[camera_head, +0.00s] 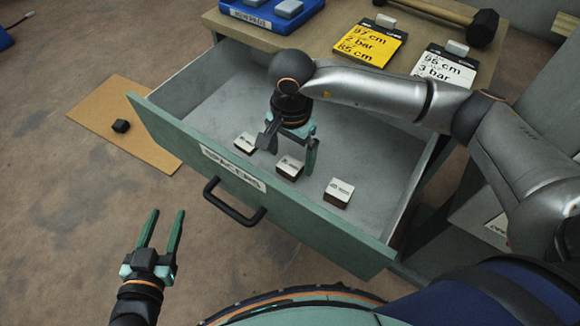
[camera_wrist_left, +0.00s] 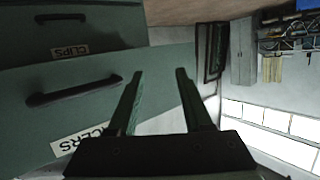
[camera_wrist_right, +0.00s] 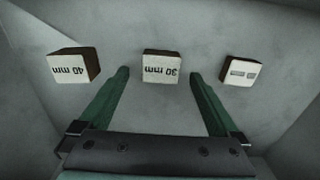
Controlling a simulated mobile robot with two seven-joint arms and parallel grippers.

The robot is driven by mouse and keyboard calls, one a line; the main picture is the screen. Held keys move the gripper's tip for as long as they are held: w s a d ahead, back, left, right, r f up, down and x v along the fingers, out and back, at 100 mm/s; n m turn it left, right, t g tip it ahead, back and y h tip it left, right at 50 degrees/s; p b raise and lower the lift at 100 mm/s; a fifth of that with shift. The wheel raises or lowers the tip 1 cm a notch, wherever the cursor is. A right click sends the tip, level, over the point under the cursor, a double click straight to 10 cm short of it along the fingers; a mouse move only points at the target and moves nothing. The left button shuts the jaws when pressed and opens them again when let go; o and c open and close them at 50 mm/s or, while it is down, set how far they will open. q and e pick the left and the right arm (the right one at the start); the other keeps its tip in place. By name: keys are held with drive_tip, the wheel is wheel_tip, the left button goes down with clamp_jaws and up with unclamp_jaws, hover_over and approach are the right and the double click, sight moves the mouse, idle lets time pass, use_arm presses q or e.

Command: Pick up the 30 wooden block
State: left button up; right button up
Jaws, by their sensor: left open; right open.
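The 30 mm wooden block (camera_head: 290,168) is the middle of three white-topped blocks in the open drawer (camera_head: 218,122) labelled SPACERS. In the right wrist view the 30 mm block (camera_wrist_right: 161,67) lies centred between the fingertips, its label upside down. My right gripper (camera_head: 289,158) is open over it, with a finger on either side; whether the fingers touch it, I cannot tell. My left gripper (camera_head: 167,214) is open and empty, outside the drawer front and left of the handle.
A 40 mm block (camera_wrist_right: 75,66) and a third block with an unclear label (camera_wrist_right: 240,71) lie either side in the right wrist view. The drawer walls surround them. A yellow note card (camera_head: 367,42), a white card (camera_head: 443,68) and a hammer (camera_head: 450,14) lie on the cabinet top.

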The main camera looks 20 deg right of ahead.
sight(290, 168)
drive_tip(key=shift+f, duration=1.35)
use_arm(q)
drive_tip(key=shift+w+r+t, duration=0.2)
drive_tip(key=shift+r+t, duration=0.1)
drive_tip(key=shift+r, duration=0.3)
drive_tip(key=shift+w+r+t, duration=0.15)
drive_tip(key=shift+r+t, duration=0.15)
drive_tip(key=shift+r, duration=0.3)
use_arm(e)
drive_tip(key=c, duration=1.4)
